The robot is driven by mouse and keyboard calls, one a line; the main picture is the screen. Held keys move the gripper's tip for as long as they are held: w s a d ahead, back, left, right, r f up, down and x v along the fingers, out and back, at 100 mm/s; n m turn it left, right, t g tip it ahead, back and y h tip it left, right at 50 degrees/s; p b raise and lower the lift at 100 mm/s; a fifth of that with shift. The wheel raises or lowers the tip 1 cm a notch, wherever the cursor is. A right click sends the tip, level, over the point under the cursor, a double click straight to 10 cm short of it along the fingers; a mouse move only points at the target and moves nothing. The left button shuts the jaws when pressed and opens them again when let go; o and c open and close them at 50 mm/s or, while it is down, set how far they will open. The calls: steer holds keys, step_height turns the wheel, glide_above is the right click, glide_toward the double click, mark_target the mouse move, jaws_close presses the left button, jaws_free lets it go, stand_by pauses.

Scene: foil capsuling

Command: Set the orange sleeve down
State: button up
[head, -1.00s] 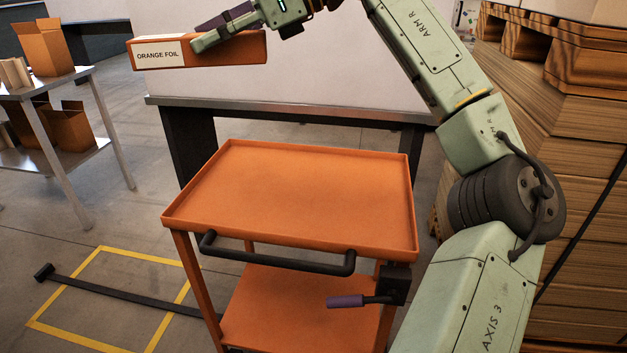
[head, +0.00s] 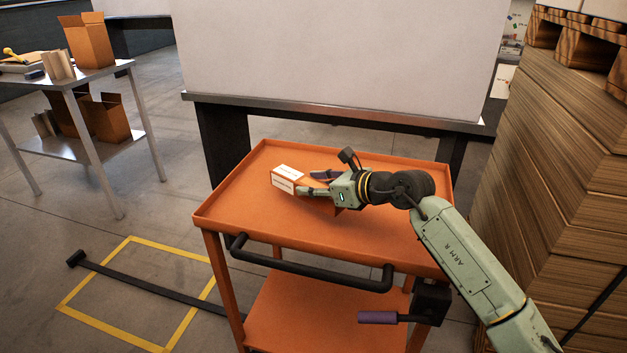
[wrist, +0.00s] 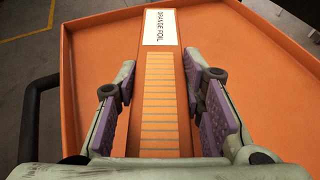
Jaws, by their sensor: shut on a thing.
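The orange sleeve (head: 284,180) is a long box with a white "ORANGE FOIL" label at one end. It is at the top tray of the orange cart (head: 235,205), near the tray's middle. Whether its underside touches the tray, I cannot tell. My gripper (head: 312,184) is around the sleeve, with one finger on each long side. In the wrist view the sleeve (wrist: 160,70) runs away between the purple finger pads, label end far, and the tray (wrist: 95,60) lies below. The sleeve's near end is hidden by my gripper.
The cart has a black push handle (head: 310,268) and a purple-gripped lever (head: 378,317) at its front. A pale panel stands on a dark bench (head: 340,110) behind. Stacked boards (head: 560,150) rise at right. A metal table (head: 95,80) with cartons stands at left.

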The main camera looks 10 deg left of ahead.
steer(key=w+a+p, duration=0.1)
steer(key=w+a, duration=0.1)
steer(key=w, duration=0.1)
steer(key=w+a+p, duration=0.1)
steer(key=w+a, duration=0.2)
steer(key=w, duration=0.1)
steer(key=w+a+f+p, duration=0.1)
steer(key=w+a, duration=0.1)
steer(key=w, duration=0.1)
steer(key=shift+w+a+p, duration=0.2)
steer(key=shift+w+p, duration=0.15)
steer(key=shift+p, duration=0.05)
steer(key=shift+f+p, duration=0.9)
steer(key=shift+f, duration=1.1)
steer(key=o, duration=1.2)
